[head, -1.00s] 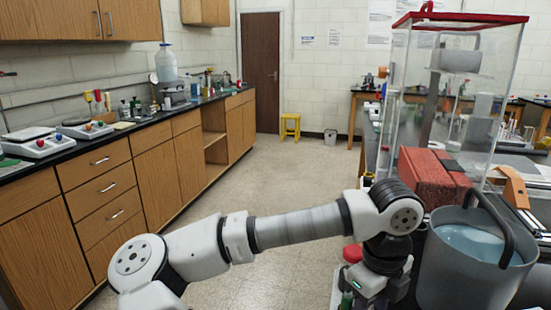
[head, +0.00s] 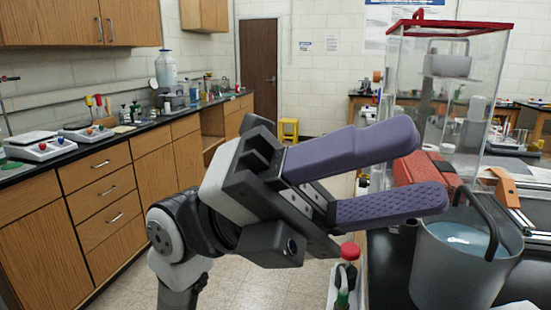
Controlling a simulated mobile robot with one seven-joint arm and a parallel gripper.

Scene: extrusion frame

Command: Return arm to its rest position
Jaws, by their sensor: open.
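My gripper (head: 432,168) is raised in the middle of the head view, with two purple padded fingers pointing right. The fingers are apart and nothing is between them. My arm (head: 178,240) comes up from the bottom left and bends at the wrist. In the picture the fingertips lie in front of the red brick and the clear tank; I cannot tell how far apart they are in depth. The fingers hide part of the bench.
On the right bench stand a grey bucket of water (head: 455,275), a red brick (head: 425,168) and a clear tank with a red rim (head: 490,105). Wooden cabinets (head: 105,200) line the left. A yellow stool (head: 289,129) stands by the door.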

